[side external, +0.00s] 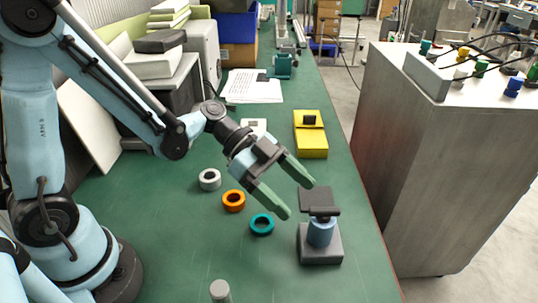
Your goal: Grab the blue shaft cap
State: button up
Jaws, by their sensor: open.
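A blue cylinder (321,233), which seems to be the blue shaft cap, stands upright on a grey square block (320,256) at the front right of the green table. A dark flat plate (319,203) covers its top and hides part of it. My gripper (300,199) has two green fingers spread apart with nothing visible between them. It points down and right, just left of the dark plate and above the cylinder's height. Whether a finger touches the plate is unclear.
White (210,179), orange (233,200) and teal (262,223) rings lie left of the block. A yellow box (310,134) lies behind it. A grey peg (220,291) stands at the front. The table's right edge is close to the block.

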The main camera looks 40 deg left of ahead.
aim_at(324, 214)
jog(key=shift+w+x, duration=0.2)
jog(key=shift+x, duration=1.75)
jog(key=shift+w+x, duration=0.25)
jog(key=shift+x, duration=1.7)
jog(key=shift+r, duration=0.1)
jog(key=shift+a, duration=0.1)
jog(key=c, duration=1.2)
jog(key=shift+r, duration=0.1)
